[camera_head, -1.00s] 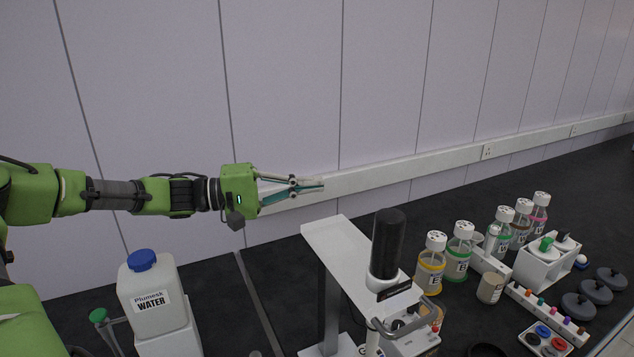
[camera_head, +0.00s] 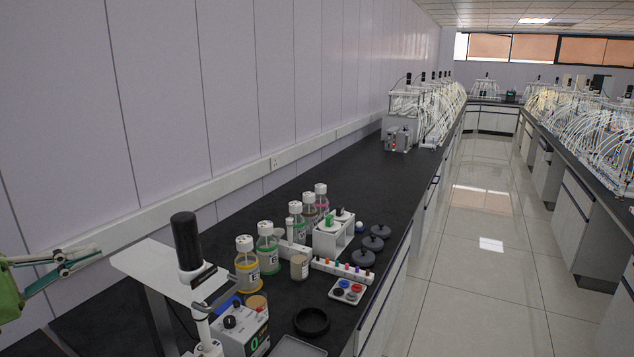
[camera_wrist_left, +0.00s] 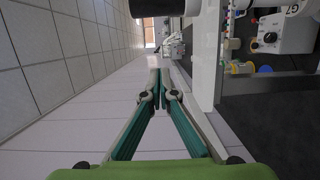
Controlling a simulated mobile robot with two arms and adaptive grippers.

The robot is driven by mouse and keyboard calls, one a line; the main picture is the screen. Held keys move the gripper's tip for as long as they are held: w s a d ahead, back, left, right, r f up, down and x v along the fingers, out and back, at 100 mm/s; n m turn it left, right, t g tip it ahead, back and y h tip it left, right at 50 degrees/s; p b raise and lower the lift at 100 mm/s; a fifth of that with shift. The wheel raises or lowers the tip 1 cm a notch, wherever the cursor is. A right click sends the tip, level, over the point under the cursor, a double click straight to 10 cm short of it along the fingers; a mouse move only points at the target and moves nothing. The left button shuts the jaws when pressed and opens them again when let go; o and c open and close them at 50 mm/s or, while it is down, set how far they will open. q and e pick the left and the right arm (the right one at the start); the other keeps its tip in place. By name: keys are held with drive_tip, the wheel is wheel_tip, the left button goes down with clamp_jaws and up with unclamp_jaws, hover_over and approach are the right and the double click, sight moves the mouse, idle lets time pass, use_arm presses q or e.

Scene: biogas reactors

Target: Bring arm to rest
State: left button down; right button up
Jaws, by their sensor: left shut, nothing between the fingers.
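My left gripper (camera_head: 82,257) is at the left edge of the head view, its fingers pointing right, near the wall and left of the white stand plate. Its fingers are closed together with nothing between them. The left wrist view also shows the gripper (camera_wrist_left: 160,75) with its fingertips meeting, pointing along the wall. Most of my left arm is outside the head view. My right gripper is not in view.
A white stand plate (camera_head: 165,268) and black-topped stirrer (camera_head: 186,240) stand close to the gripper. Several capped bottles (camera_head: 268,248), a white rack (camera_head: 333,236) and grey discs (camera_head: 363,258) lie beyond. The bench (camera_head: 350,180) is clear farther back; the aisle floor (camera_head: 480,215) is free.

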use_arm(q)
drive_tip(key=s+d+f+m+g+y, duration=0.15)
drive_tip(key=d+f, duration=0.35)
drive_tip(key=f, duration=0.6)
drive_tip(key=s+d+f+m+y, duration=0.2)
drive_tip(key=s+d+f+y, duration=0.15)
drive_tip(key=f, duration=0.75)
drive_tip(key=s+d+f+m+g+y, duration=0.15)
drive_tip(key=d+f, duration=0.35)
drive_tip(key=f, duration=0.6)
drive_tip(key=s+d+f+m+g+y, duration=0.3)
drive_tip(key=s+f+g, duration=0.1)
drive_tip(key=s, duration=0.7)
drive_tip(key=s+d+f+m+g+y, duration=0.2)
drive_tip(key=s+d+f+m+g, duration=0.15)
drive_tip(key=s, duration=0.75)
wheel_tip(320, 180, down, 30)
drive_tip(key=s+b, duration=0.2)
drive_tip(key=b, duration=0.2)
drive_tip(key=s+a+f+g+b, duration=0.2)
drive_tip(key=s+a+f, duration=0.1)
drive_tip(key=s+f, duration=1.3)
wheel_tip(320, 180, down, 4)
drive_tip(key=shift+s+a+r+m+b, duration=0.25)
drive_tip(key=shift+s+a+m+b, duration=0.1)
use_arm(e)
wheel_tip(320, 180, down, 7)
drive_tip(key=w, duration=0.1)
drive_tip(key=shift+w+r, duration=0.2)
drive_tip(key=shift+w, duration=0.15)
